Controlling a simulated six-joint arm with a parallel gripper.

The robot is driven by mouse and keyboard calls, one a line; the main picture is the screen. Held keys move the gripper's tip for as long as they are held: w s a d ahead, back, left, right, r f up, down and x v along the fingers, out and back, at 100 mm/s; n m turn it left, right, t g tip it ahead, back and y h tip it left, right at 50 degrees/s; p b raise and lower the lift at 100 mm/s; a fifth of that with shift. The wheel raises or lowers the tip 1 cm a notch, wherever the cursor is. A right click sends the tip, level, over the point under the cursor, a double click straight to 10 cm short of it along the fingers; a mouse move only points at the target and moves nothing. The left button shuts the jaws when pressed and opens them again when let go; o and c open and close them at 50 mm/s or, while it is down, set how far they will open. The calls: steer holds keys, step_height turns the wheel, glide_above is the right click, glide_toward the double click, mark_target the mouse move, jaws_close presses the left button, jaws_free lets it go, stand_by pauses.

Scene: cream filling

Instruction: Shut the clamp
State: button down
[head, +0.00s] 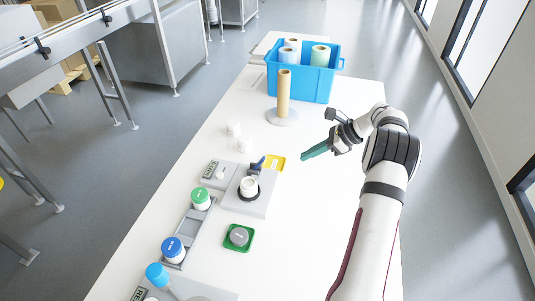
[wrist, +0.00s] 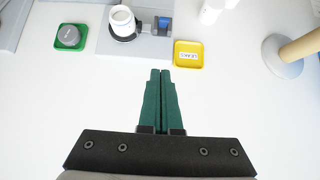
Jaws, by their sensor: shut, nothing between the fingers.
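The clamp (head: 254,168) stands on a light grey station plate (head: 262,206), with a dark body and a blue part beside a white jar (head: 249,185). In the wrist view the clamp (wrist: 161,26) is at the top, just right of the jar (wrist: 122,21), which sits in a dark ring. I cannot tell whether the clamp is open or shut. My gripper (head: 304,157) has green fingers, pressed together and empty. It is above the table, right of the clamp in the head view. In the wrist view its fingertips (wrist: 160,71) point towards the clamp, apart from it.
A yellow labelled tray (wrist: 188,55) lies beside the station. A green tray with a grey lid (head: 239,237) is in front. A cardboard tube on a round stand (head: 283,95) and a blue crate (head: 318,85) are at the back. Table right of the station is clear.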

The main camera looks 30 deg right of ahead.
mark_target(259, 164)
steer(key=x, duration=1)
steer(key=shift+w+a+r, duration=0.65)
steer(key=shift+w+a, duration=0.2)
steer(key=shift+w+a+r, duration=0.35)
steer(key=shift+w+a, duration=0.05)
steer(key=shift+w+a+r+g+h, duration=0.1)
steer(key=shift+w+r+g+h, duration=0.1)
steer(key=shift+g+h, duration=0.1)
